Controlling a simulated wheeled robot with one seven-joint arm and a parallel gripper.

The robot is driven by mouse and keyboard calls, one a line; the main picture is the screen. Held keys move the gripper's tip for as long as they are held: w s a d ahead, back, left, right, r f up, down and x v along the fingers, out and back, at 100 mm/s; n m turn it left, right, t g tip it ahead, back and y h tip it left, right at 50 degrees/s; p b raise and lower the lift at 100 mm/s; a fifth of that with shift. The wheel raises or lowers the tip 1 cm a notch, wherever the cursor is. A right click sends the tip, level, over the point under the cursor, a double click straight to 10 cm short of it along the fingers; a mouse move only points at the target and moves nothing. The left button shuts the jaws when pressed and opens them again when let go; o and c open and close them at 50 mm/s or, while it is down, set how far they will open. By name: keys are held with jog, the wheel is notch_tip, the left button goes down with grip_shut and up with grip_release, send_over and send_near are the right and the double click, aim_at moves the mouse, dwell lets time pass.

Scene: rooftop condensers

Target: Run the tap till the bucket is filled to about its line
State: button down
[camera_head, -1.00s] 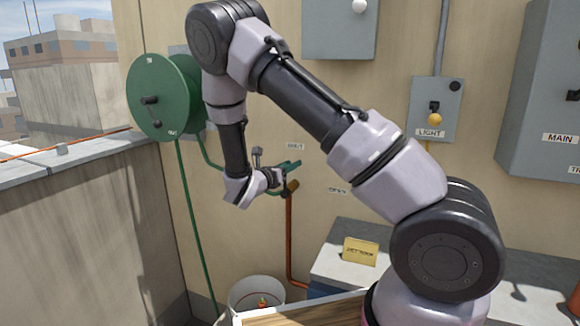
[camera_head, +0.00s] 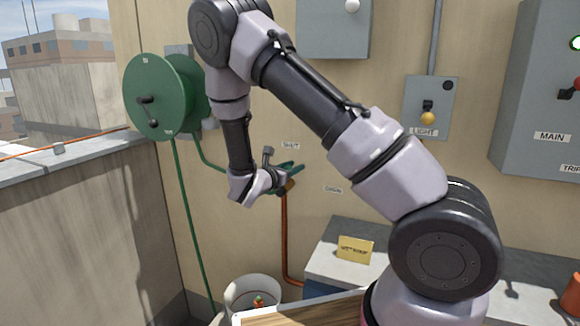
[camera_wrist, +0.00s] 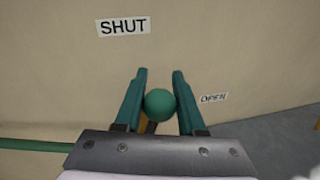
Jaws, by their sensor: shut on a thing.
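The tap's round green handle knob (camera_wrist: 158,104) sits between the teal fingers of my gripper (camera_wrist: 160,85) in the wrist view. In the head view my gripper (camera_head: 288,169) is at the tap on the wall, shut on the handle. The knob lies between the SHUT label (camera_wrist: 123,26), up and left, and the OPEN label (camera_wrist: 213,98), to the right. The bucket (camera_head: 236,290), pale and round, stands on the floor below, with a small orange and green thing inside. I cannot make out its line, its water level or any stream; the tap's spout is hidden.
A green hose reel (camera_head: 155,95) hangs on the wall at left, its hose running down. A copper pipe (camera_head: 285,235) drops below the tap. A grey ledge (camera_head: 320,262) carries a yellow sign (camera_head: 355,250). A wooden board (camera_head: 300,316) lies in front, beside the bucket.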

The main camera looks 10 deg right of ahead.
jog(key=shift+s+d+f+m+y, duration=0.2)
jog(key=shift+s+d+f+m, duration=0.15)
jog(key=shift+m, duration=0.3)
jog(key=shift+s+d+f+m+y, duration=0.2)
jog(key=shift+s+d+f+m, duration=0.1)
jog(key=shift+d+m, duration=0.25)
jog(key=shift+a, duration=0.1)
jog(key=c, duration=0.5)
grip_release()
jog(key=v, duration=1)
jog(key=shift+s+a+r, duration=0.1)
jog(key=shift+s+a, duration=0.15)
